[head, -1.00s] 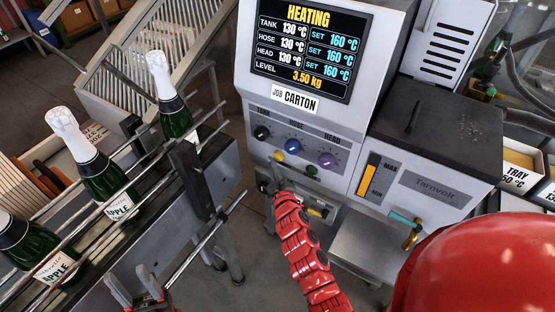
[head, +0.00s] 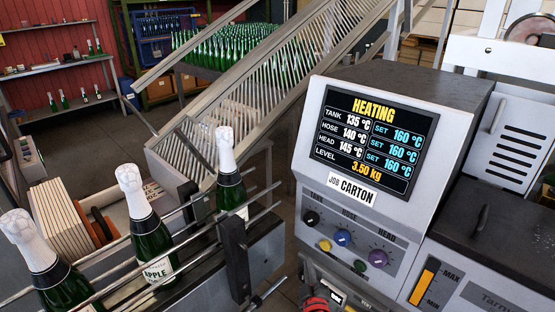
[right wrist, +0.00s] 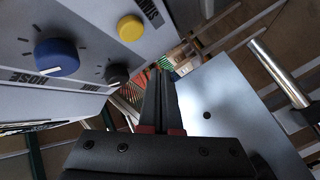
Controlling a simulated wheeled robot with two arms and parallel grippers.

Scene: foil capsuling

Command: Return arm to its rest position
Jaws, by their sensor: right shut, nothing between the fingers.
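My right arm's red part (head: 318,303) shows at the bottom edge of the head view, just below the machine's control panel (head: 345,228). In the right wrist view my right gripper (right wrist: 160,80) is shut and empty, its two dark fingers together. It is close beside the panel, with the blue HOSE knob (right wrist: 56,58), the black knob (right wrist: 117,74) and the yellow button (right wrist: 131,28) to its upper left. The fingers look clear of them. The machine's screen (head: 372,142) reads HEATING, with tank 135, hose 140 and head 145 °C, all set to 160. My left gripper is out of view.
Several foil-topped green bottles (head: 153,238) stand between the rails of the conveyor (head: 262,245) at the left. A slatted chute (head: 255,85) rises behind. The machine's grey hopper lid (head: 500,225) is at the right. Floor shows between conveyor and machine.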

